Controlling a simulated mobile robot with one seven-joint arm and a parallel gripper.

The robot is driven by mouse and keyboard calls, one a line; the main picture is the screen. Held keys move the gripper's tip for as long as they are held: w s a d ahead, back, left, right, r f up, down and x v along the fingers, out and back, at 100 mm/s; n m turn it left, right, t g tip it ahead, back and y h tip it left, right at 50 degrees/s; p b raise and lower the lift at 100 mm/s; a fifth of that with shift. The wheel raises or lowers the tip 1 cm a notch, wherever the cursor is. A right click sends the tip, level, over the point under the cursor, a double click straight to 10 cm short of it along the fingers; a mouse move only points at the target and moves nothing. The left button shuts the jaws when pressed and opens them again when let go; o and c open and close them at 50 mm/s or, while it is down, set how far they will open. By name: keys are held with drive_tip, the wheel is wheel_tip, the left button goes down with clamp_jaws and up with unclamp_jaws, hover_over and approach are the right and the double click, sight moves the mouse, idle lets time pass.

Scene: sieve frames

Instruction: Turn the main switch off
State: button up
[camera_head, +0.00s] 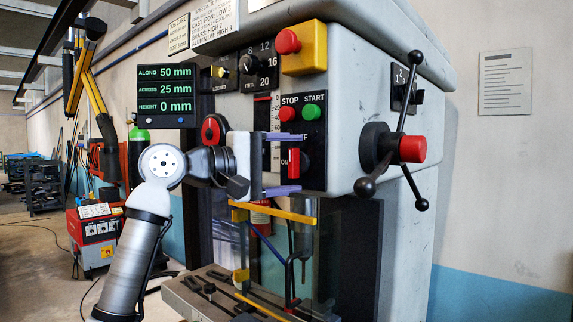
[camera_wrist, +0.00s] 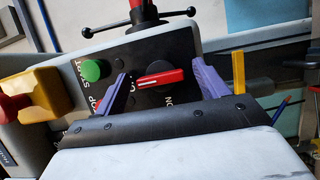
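The main switch (camera_head: 294,163) is a red rotary handle on the drill's black panel. An ON label is at its left and an OFF label above it, partly hidden. The handle stands roughly upright in the head view. In the wrist view the switch (camera_wrist: 160,78) lies between the fingers, with a white line on its left end. My gripper (camera_head: 297,163) is open, one purple finger above the switch and one below. In the wrist view my gripper (camera_wrist: 161,75) shows a gap between each finger and the handle; the depth is hard to tell.
The red STOP button (camera_head: 289,113) and green START button (camera_head: 311,113) sit just above the upper finger. A yellow box with a red button (camera_head: 303,47) is higher. A three-armed feed handle (camera_head: 398,149) stands out at right. A yellow-edged guard (camera_head: 273,213) is just below my gripper.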

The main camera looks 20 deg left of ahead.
drive_tip(key=b+v, duration=0.3)
drive_tip(key=v, duration=1)
drive_tip(key=shift+s+a, duration=0.25)
drive_tip(key=shift+a, duration=0.05)
